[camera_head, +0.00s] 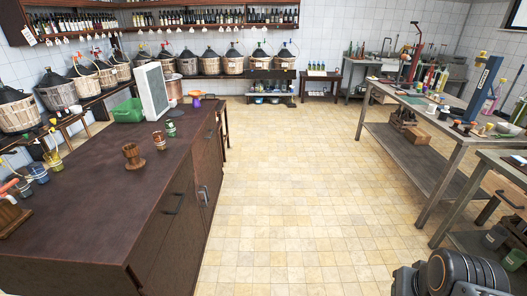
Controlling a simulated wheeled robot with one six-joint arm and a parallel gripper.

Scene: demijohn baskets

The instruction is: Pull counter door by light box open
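The dark brown counter (110,196) stands on the left, with its front facing the open floor on the right. A white upright light box (152,91) stands on the far part of its top. The counter door near the light box (212,155) is in the front's far part and looks shut. A metal handle (204,195) shows at its near edge. A nearer front panel has a dark handle (173,204) and also looks shut. A dark, rounded part of my arm shows at the bottom right, far from the door. My gripper's fingers are not in view.
The tiled floor (290,190) is clear between the counter and a metal worktable (440,112) on the right. A drawer unit (502,188) stands at the right edge. Basketed demijohns (233,64) line the back wall.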

